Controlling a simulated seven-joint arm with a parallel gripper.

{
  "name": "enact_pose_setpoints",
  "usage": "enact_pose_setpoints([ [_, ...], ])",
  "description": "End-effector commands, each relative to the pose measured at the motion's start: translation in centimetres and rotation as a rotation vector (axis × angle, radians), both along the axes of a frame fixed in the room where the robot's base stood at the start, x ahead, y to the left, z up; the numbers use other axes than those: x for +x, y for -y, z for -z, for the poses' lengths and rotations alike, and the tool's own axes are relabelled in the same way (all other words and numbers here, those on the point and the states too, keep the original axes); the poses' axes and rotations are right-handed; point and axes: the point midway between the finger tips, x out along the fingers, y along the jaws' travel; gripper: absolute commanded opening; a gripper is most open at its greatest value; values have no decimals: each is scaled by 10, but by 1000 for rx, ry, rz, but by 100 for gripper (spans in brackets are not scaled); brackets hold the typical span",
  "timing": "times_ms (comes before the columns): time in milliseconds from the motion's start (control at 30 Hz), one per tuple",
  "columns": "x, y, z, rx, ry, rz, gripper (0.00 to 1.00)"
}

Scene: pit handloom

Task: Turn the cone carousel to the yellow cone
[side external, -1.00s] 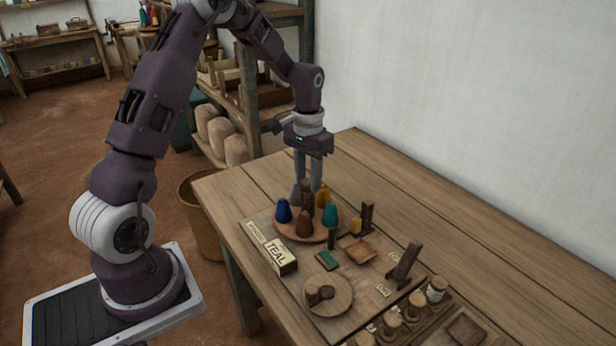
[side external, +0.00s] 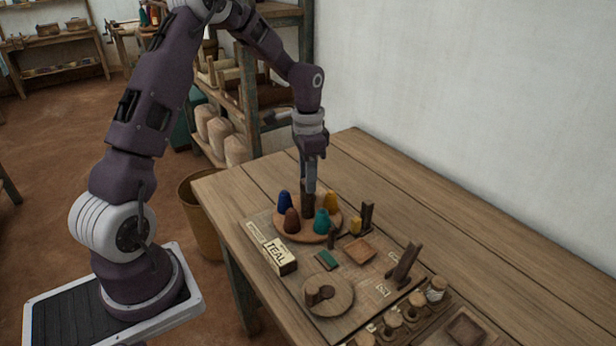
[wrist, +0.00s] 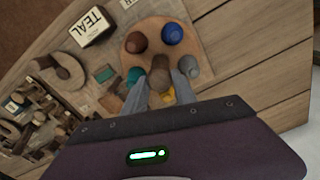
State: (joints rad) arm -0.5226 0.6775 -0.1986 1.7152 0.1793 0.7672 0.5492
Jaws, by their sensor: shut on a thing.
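The cone carousel is a round wooden disc (side external: 302,237) with a brown central post (side external: 308,207). Around it stand a yellow cone (side external: 331,201) at the back right, a teal cone (side external: 321,221) at the front right, a red-brown cone (side external: 292,221) at the front left and a blue cone (side external: 285,200) at the back left. A grey cone (wrist: 189,66) shows in the wrist view, where the yellow cone (wrist: 168,96) is partly hidden behind my gripper. My gripper (side external: 309,188) points down, shut on the central post.
A block lettered TEAL (side external: 281,257) stands left of the carousel. A small yellow piece (side external: 356,226) and a dark upright (side external: 367,216) stand close on the right. A green tile (side external: 326,260), shallow wooden tray (side external: 359,251) and round wooden disc (side external: 327,297) lie in front.

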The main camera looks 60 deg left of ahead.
Motion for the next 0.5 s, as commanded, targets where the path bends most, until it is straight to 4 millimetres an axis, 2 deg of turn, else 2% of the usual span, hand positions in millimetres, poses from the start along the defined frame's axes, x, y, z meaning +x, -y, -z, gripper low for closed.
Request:
enact_pose_setpoints([
  [367, 1, -1, -1, 1, 3, 2, 0],
  [400, 1, -1, -1, 2, 3, 2, 39],
  [500, 1, 0, -1, 1, 3, 2, 55],
])
